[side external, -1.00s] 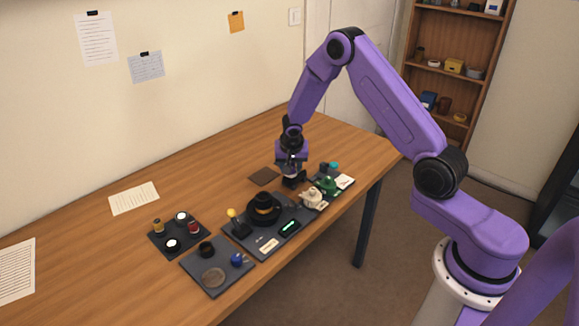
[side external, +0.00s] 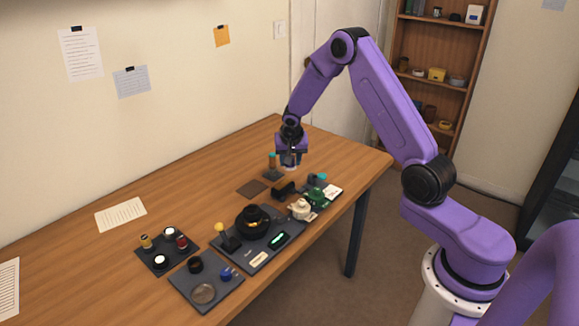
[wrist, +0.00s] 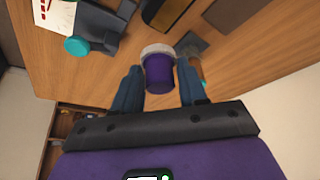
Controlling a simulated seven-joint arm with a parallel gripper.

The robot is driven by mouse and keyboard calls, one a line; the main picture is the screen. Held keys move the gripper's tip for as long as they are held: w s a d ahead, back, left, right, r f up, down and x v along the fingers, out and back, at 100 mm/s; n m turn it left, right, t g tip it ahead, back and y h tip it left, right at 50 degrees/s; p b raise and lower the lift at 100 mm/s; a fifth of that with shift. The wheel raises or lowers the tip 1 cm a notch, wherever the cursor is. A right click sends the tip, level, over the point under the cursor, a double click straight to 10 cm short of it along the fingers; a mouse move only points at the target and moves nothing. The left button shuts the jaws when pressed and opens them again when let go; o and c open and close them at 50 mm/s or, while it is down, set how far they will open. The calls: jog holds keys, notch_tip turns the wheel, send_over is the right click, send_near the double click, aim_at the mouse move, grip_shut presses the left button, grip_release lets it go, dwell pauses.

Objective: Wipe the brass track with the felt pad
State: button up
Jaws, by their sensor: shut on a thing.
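My gripper (side external: 290,163) is raised above the far right part of the table, clear of the parts there. In the wrist view, its dark fingers (wrist: 159,78) are shut on the purple grip of the felt pad (wrist: 158,49), whose pale round end points away from me. The black lens body (side external: 253,221) stands upright on a dark grey tray, to the left of and nearer than my gripper in the side view. The brass track is too small to make out clearly on the lens now.
A black stand (side external: 283,190) sits below my gripper, with a brown mat (side external: 252,188) to its left. Green (side external: 316,196) and cream (side external: 299,209) parts stand close on the right.

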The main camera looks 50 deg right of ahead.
jog(key=shift+r, duration=1.9)
